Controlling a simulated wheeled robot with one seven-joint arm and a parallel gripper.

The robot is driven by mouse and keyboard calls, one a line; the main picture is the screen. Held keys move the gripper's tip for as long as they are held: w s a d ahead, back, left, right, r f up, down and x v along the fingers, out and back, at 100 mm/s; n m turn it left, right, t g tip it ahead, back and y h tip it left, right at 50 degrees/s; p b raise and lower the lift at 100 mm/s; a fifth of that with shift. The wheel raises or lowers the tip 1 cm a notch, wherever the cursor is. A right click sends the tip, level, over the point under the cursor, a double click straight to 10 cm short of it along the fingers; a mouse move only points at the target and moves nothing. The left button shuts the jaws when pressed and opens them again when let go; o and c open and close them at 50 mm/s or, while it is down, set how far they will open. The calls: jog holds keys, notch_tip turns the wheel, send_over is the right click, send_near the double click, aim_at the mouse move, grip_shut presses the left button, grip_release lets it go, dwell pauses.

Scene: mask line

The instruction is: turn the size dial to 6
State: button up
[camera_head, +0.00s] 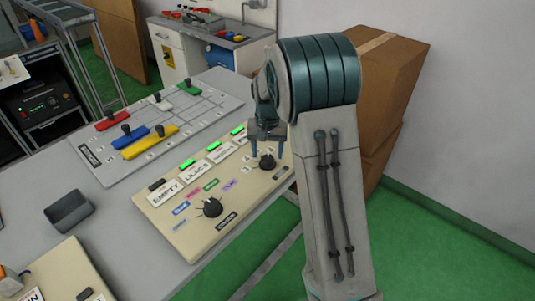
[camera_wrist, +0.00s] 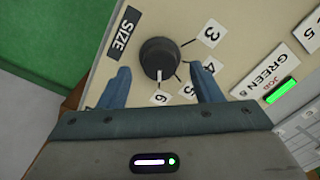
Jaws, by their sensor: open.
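The size dial (camera_wrist: 158,57) is a round black knob on a beige panel, beside a dark label reading SIZE (camera_wrist: 123,32). Number labels curve around one side of it, with 3 (camera_wrist: 211,34) and 6 (camera_wrist: 159,98) readable and those between partly hidden or blurred. In the head view the dial (camera_head: 267,163) is at the panel's right end. My gripper (camera_wrist: 160,69) is open and empty, pointing down, its blue fingers on either side of the dial, apparently not touching. It also shows in the head view (camera_head: 267,153).
A second black dial (camera_head: 210,207) sits on the same panel (camera_head: 222,236), with coloured labels around it. Green lights and name cards line the panel's back. A board with coloured sliders (camera_head: 150,141) lies behind, and a grey box (camera_head: 69,209) stands left. Cardboard boxes (camera_head: 392,85) stand right.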

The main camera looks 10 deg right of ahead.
aim_at(268, 158)
notch_tip(268, 158, up, 12)
dwell(0.3)
jog(key=shift+r, duration=0.1)
jog(key=s+n+t+p, duration=0.1)
jog(key=s+n+t, duration=0.1)
jog(key=s, duration=2.5)
jog(key=shift+s+r+n+t+p, duration=0.3)
jog(key=shift+n+t+p, duration=0.1)
jog(key=shift+n, duration=0.2)
